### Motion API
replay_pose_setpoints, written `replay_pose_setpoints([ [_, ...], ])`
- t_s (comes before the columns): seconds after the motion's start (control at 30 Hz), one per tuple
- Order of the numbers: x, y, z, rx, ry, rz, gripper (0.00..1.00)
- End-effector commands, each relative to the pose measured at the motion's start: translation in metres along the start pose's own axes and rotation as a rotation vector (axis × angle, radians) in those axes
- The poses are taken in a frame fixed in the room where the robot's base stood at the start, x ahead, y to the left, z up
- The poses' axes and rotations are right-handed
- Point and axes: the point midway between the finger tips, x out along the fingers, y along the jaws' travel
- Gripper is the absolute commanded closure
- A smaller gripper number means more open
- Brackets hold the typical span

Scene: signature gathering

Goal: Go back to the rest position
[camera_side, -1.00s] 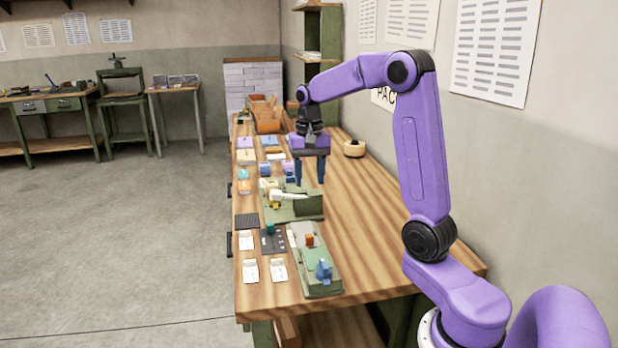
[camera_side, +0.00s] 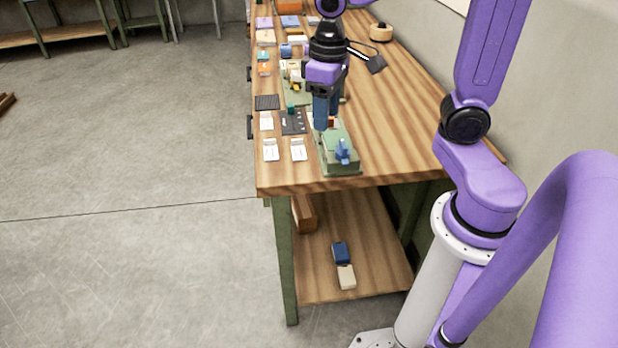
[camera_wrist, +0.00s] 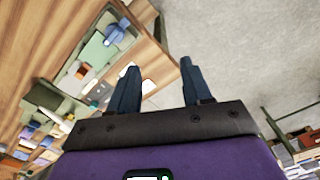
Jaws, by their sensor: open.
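My gripper (camera_side: 325,108) hangs over the near half of the wooden workbench (camera_side: 393,134), its dark blue fingers in front of the near green fixture (camera_side: 341,164). The wrist view shows the two fingers (camera_wrist: 158,68) spread apart with nothing between them. In that view the green fixture (camera_wrist: 99,52) lies to the left of the fingers, and grey floor shows beyond the fingertips. The side view does not show clearly how high the fingertips are above the fixture, and they partly hide it.
White cards (camera_side: 298,149) and a dark tray (camera_side: 293,123) lie left of the fixture. A dark grey flat object (camera_side: 376,64) and a round tan item (camera_side: 381,32) sit farther back. The bench's right side is largely clear. The lower shelf holds a blue block (camera_side: 340,252) and a cream block (camera_side: 346,277).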

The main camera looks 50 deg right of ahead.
Motion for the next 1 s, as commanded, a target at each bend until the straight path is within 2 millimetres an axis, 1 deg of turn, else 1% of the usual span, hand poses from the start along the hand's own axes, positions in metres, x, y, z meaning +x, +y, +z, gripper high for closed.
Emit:
replay_pose_setpoints([
  [0.03,0.002,-0.012,0.013,-0.079,0.002,-0.001,0.51],
  [0.2,0.010,-0.041,0.054,-0.328,0.005,-0.005,0.51],
  [0.33,0.017,-0.057,0.087,-0.515,0.009,-0.009,0.51],
  [0.4,0.020,-0.062,0.104,-0.607,0.009,-0.011,0.51],
  [0.5,0.025,-0.066,0.124,-0.718,0.011,-0.013,0.51],
  [0.6,0.028,-0.068,0.138,-0.796,0.011,-0.014,0.51],
  [0.7,0.030,-0.069,0.145,-0.838,0.013,-0.016,0.51],
  [1.0,0.030,-0.069,0.147,-0.852,0.013,-0.016,0.51],
])
